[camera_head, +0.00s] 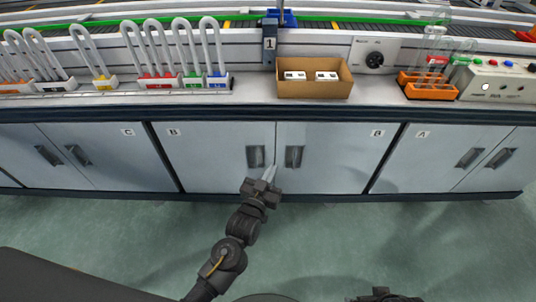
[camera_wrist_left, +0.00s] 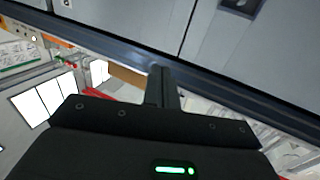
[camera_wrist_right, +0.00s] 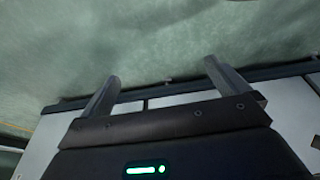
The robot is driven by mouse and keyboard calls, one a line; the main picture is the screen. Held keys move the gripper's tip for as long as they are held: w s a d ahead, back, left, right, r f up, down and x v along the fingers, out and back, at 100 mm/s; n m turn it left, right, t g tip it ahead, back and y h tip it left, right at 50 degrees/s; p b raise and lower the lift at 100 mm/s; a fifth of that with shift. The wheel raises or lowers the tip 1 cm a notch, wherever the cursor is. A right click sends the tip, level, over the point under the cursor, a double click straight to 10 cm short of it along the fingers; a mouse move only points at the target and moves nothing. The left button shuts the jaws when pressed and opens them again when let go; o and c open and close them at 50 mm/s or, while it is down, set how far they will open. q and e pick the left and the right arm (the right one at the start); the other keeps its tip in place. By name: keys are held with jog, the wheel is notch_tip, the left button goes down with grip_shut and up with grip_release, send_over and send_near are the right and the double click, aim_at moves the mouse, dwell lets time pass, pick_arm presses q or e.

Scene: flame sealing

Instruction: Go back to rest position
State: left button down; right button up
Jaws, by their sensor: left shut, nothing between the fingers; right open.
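My left gripper (camera_head: 268,173) is in front of the cabinet doors marked B, below the bench edge. Its two fingers are together with nothing between them, as the left wrist view (camera_wrist_left: 162,86) also shows. My right gripper (camera_wrist_right: 160,80) is open and empty in the right wrist view, its fingers wide apart with floor and the cabinet base beyond them. In the head view only a small dark part of the right arm shows at the bottom edge.
The bench front (camera_head: 215,112) runs across the view above cabinet doors (camera_head: 340,150) with dark handles. On the bench stand racks of U-shaped glass tubes (camera_head: 188,82), a cardboard box (camera_head: 315,90) with white items, and an orange rack (camera_head: 430,91). Green floor (camera_head: 330,240) in front is clear.

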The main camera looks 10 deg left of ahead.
pick_arm(q)
jog(key=shift+s+d, duration=0.15)
jog(key=shift+s, duration=0.6)
jog(key=shift+s+d, duration=0.15)
jog(key=shift+s, duration=0.6)
pick_arm(e)
jog(key=shift+f, duration=0.35)
